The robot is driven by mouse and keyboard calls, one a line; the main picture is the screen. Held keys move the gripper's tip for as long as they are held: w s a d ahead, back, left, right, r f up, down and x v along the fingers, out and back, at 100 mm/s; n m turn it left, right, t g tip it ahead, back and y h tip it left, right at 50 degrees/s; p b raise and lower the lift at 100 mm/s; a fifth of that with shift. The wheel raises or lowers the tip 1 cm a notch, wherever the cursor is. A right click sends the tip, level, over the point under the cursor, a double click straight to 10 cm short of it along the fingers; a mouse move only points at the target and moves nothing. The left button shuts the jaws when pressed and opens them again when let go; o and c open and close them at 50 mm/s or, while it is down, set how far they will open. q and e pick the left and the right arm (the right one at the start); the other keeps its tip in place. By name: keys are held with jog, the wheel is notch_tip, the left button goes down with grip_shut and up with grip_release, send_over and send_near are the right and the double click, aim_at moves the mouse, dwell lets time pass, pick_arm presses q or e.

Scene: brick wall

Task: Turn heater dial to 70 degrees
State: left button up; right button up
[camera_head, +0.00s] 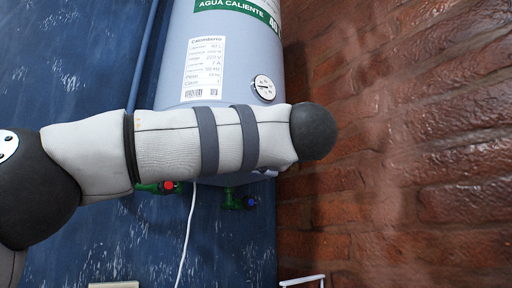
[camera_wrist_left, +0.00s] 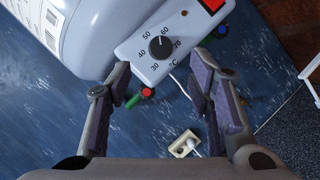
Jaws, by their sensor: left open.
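The black heater dial (camera_wrist_left: 160,47) sits on a pale control panel (camera_wrist_left: 140,62) marked 30 to 70 °C, in the left wrist view. Its white pointer mark faces up, near 60; the exact reading is too small to tell. My left gripper (camera_wrist_left: 160,70) is open, its two fingers apart on either side below the dial, holding nothing. The grey-blue water heater (camera_head: 222,50) hangs on the wall in the head view. My left arm crosses its lower part there, hiding the dial and my gripper. My right gripper is not in view.
A round gauge (camera_head: 264,88) is on the heater. A brick wall (camera_head: 400,140) stands close on the right. A socket with a plug (camera_wrist_left: 184,145) is on the blue wall.

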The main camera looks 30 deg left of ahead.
pick_arm(q)
jog(key=v, duration=0.4)
jog(key=shift+s+d+f, duration=0.15)
jog(key=shift+s+d, duration=0.1)
jog(key=shift+d, duration=0.05)
jog(key=shift+w, duration=0.1)
jog(key=w+d+f+n+g+y, duration=0.2)
jog(key=w+n+g+y, duration=0.25)
jog(key=n, duration=0.95)
jog(key=w+a+r+n, duration=0.1)
jog(key=w+a+r, duration=0.2)
jog(key=a, duration=0.7)
jog(key=shift+w+r, duration=0.4)
jog(key=shift+r, duration=0.3)
jog(key=shift+a+y, duration=0.1)
jog(key=shift+y, duration=0.15)
grip_shut()
